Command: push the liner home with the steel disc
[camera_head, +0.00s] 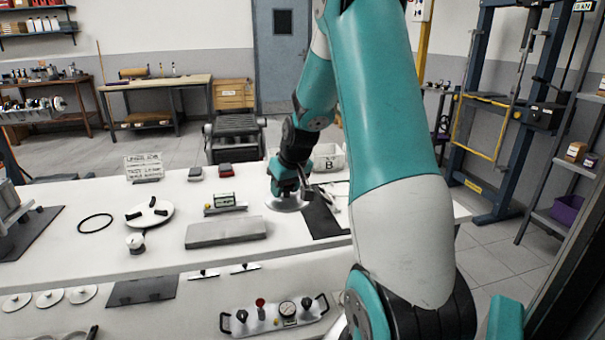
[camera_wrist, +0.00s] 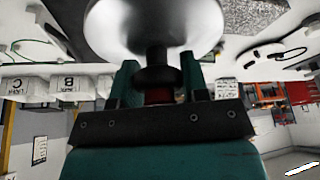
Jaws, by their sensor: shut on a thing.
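My gripper (camera_wrist: 158,88) is shut on the dark stem of the steel disc (camera_wrist: 150,22), which fills the top of the wrist view. In the head view my gripper (camera_head: 289,188) points down over the white bench, and the steel disc (camera_head: 287,206) is a pale round plate under it, near the left edge of a black mat (camera_head: 322,220). I cannot tell whether the disc touches the bench. I cannot make out the liner; a metal block (camera_head: 7,204) is cut off at the left edge of the head view.
Farther left are a white disc with black pads (camera_head: 149,213) and a black ring (camera_head: 95,223). A bin marked B (camera_head: 329,158) stands behind my gripper. My arm hides the bench's right part.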

